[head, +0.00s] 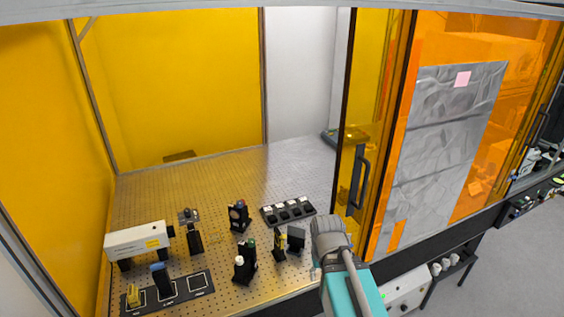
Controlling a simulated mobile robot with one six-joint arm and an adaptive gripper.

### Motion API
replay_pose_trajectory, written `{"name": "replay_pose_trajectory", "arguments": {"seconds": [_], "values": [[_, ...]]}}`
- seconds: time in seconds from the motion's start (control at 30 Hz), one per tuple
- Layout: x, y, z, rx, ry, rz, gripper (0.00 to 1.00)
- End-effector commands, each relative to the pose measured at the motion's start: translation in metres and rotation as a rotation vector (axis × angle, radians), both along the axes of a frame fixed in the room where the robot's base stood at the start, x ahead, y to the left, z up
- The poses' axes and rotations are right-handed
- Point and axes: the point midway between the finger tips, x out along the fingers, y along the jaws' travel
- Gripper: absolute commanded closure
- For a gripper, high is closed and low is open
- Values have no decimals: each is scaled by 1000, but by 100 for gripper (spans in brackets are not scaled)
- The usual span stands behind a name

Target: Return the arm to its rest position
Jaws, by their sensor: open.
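Part of my arm, a teal link with a grey joint, rises from the bottom edge of the head view, right of centre. The grey joint stands in front of the front edge of the perforated optical table (235,175). My gripper is not visible in this view, so its place relative to the table cannot be told.
On the table stand a white laser box (138,241), several black optic mounts, a dark tray (178,294) at the front left and a black rack (288,211). The table's back is mostly clear.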

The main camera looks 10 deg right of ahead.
Motion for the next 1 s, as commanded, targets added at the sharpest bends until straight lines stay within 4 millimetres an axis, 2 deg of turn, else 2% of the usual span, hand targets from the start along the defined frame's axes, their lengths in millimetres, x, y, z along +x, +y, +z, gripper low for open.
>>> {"name": "replay_pose_trajectory", "arguments": {"seconds": [0.03,0.6,0.8,1.0], "values": [[0,0,-11,0,0,0,51],[0,0,-104,0,0,0,51],[0,0,-117,0,0,0,51],[0,0,-118,0,0,0,51]]}}
